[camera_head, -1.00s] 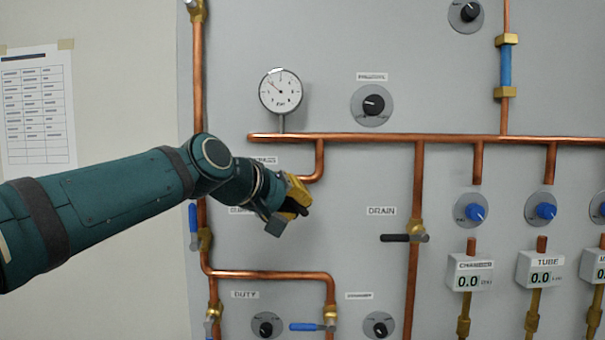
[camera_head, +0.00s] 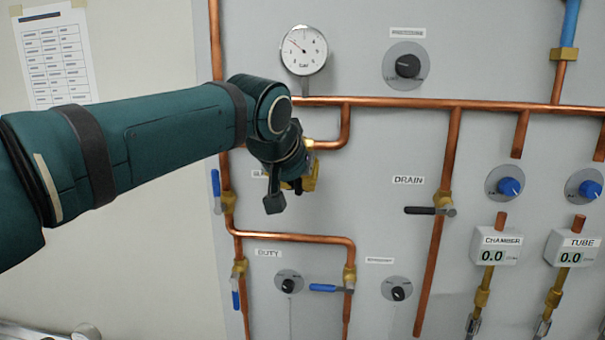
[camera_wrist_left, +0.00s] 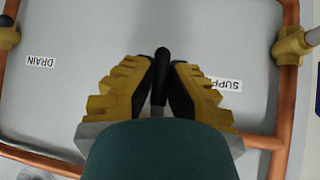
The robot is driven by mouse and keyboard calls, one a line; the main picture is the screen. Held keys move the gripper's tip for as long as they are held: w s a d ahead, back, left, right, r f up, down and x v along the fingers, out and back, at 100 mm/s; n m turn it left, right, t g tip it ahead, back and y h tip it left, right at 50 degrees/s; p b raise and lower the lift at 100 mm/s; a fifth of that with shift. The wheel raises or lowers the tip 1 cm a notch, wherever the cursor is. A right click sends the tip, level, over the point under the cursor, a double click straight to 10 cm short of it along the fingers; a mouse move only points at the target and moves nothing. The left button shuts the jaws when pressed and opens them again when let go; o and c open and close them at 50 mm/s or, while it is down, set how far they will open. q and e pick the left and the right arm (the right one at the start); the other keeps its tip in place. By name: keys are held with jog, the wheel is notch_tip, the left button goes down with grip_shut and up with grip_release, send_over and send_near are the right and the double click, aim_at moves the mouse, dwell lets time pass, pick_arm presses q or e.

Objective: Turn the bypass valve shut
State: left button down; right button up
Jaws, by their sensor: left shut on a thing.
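My left gripper (camera_head: 303,183) is at the panel, below the copper branch pipe under the gauge. It also shows in the left wrist view (camera_wrist_left: 160,88), where its yellow fingers are shut on a black lever handle (camera_wrist_left: 162,55), taken to be the bypass valve's. The handle's rounded end sticks out between the fingertips. The valve body is hidden behind my gripper and wrist, and I cannot read a bypass label. My right gripper is not in view.
The drain valve (camera_head: 443,204) has a level black handle, right of my gripper. A blue-handled valve (camera_head: 228,200) is close on the left. The gauge (camera_head: 304,50) is above; a lower copper pipe (camera_head: 300,238) and knobs are below. Bare panel separates my gripper from the drain pipe.

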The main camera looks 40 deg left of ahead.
pick_arm(q)
jog(key=shift+s+a+f, duration=0.1)
jog(key=shift+f, duration=0.1)
dwell(0.4)
jog(key=c, duration=1)
grip_release()
jog(key=shift+a, duration=0.1)
jog(key=shift+r, duration=0.1)
jog(key=v, duration=1.2)
